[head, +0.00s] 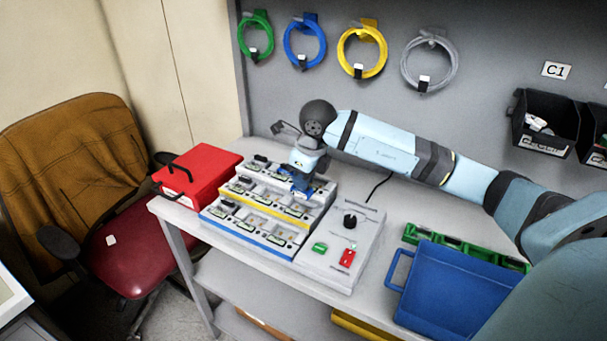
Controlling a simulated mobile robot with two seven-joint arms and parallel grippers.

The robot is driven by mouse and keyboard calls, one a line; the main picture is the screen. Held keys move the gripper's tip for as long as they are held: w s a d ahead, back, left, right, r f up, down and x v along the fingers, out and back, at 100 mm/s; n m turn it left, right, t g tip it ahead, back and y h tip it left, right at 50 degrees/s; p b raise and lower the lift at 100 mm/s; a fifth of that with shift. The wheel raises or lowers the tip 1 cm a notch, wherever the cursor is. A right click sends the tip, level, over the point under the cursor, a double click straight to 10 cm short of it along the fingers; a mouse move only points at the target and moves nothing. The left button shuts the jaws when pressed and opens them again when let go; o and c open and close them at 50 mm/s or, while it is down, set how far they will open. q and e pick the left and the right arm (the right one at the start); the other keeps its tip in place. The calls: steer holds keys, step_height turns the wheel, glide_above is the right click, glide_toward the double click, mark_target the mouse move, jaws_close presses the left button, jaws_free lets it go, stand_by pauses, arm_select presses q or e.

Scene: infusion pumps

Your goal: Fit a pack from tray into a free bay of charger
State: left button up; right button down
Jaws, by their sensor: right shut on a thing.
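The charger (250,237) is a stepped unit with white, yellow and blue-edged rows of bays, standing on the left part of the bench. Several bays hold dark-topped parts; at this size I cannot tell which are free. My right gripper (299,186) points down at the charger's right end, over the upper rows. It is shut on a small blue and dark pack (302,190), mostly hidden by the gripper. I cannot tell whether the pack touches a bay. The blue tray (440,290) lies at the bench's right, partly hidden by my arm. My left gripper is not in view.
A control box (335,262) with a black knob, green button and red switch adjoins the charger's right side. A red case (205,165) stands left of it. A green rack (470,246) sits behind the tray. Coiled cables (362,72) and black bins (545,118) hang behind.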

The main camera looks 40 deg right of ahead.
mark_target(304, 193)
steer(key=shift+f+b, duration=1.3)
steer(key=shift+f, duration=0.6)
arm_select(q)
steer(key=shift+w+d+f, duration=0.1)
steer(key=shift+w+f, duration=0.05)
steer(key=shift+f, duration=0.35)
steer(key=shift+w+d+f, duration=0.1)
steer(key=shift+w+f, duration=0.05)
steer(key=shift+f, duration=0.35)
arm_select(e)
steer(key=shift+f, duration=0.3)
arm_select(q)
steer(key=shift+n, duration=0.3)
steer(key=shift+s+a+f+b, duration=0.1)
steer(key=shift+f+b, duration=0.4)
arm_select(e)
steer(key=shift+f, duration=0.25)
steer(key=c, duration=1.1)
jaws_free()
steer(key=shift+r, duration=0.1)
steer(key=shift+r, duration=0.3)
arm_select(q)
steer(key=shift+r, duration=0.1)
arm_select(e)
step_height(304, 193, up, 13)
steer(key=s, duration=0.2)
steer(key=shift+s+d, duration=0.3)
steer(key=shift+d, duration=0.1)
